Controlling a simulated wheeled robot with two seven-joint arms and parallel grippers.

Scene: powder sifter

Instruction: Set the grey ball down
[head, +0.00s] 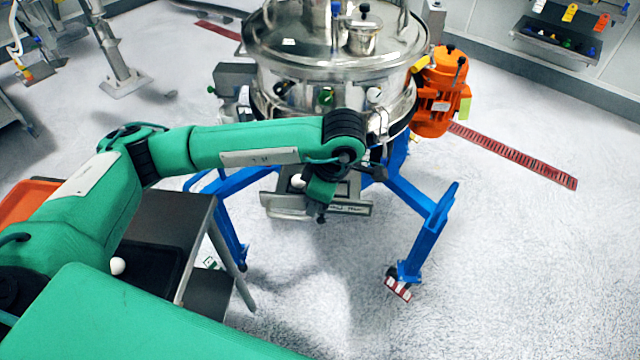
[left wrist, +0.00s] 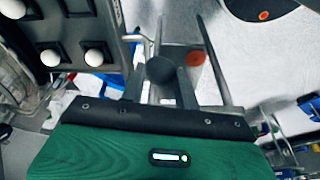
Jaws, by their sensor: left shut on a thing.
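My left gripper (left wrist: 160,86) is shut on a dark grey ball (left wrist: 161,70), seen between its two fingers in the left wrist view. In the head view the green left arm reaches across to the front of a steel sifter (head: 335,75), and the green hand hangs down before it. The grey ball cannot be made out in the head view. Beyond the ball in the wrist view lies a grey metal surface (left wrist: 176,48) with an orange-red disc beside the ball. I cannot tell whether the ball touches that surface. My right gripper is not in view.
Several white balls (left wrist: 95,57) sit on a dark panel left of the gripper in the wrist view. Blue legs (head: 425,228) and an orange motor (head: 438,95) flank the sifter. A dark side table (head: 196,225) stands at left.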

